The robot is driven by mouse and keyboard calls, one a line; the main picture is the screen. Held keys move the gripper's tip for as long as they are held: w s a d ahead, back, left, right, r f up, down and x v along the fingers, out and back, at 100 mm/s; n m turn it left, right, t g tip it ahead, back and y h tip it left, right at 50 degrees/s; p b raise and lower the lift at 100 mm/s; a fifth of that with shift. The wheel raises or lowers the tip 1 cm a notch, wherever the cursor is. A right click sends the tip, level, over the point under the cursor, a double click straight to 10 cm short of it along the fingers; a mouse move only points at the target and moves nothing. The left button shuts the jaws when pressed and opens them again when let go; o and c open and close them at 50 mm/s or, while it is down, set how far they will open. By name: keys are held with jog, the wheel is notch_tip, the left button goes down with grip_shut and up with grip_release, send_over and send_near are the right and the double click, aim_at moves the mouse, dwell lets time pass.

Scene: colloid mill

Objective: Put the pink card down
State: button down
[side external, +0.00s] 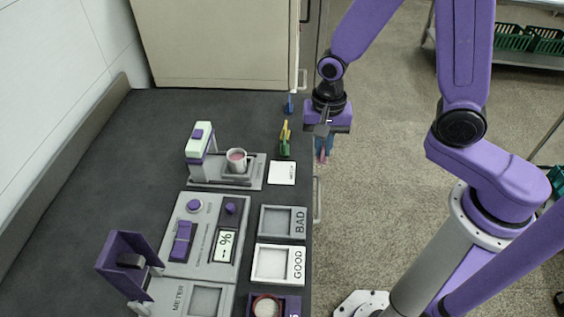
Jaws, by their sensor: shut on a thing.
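My gripper (324,146) points down beside the right edge of the dark table, and in the picture it appears over the floor side of that edge. It is shut on a small pink thing, which I take for the pink card (321,156). Only a narrow strip of it shows between the fingers, and the rest is hidden. It hangs clear of the things on the table.
A green and yellow item (285,140) and a small blue item (289,104) stand near the edge. A white square (282,173) lies close by. The table's left side is clear.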

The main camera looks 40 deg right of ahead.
jog(key=w+a+f, duration=0.1)
jog(key=w+f, duration=0.1)
jog(key=w, duration=0.1)
jog(key=w+a+f, duration=0.1)
jog(key=w+f, duration=0.2)
jog(key=w+a+f, duration=0.1)
jog(key=w+f, duration=0.1)
jog(key=w, duration=0.1)
jog(key=shift+w+f, duration=0.35)
jog(key=shift+f, duration=0.05)
jog(key=shift+w+a+f, duration=0.1)
jog(key=shift+w+f, duration=0.2)
jog(key=shift+f, duration=1.6)
jog(key=shift+f, duration=0.1)
jog(key=c, duration=1.2)
grip_release()
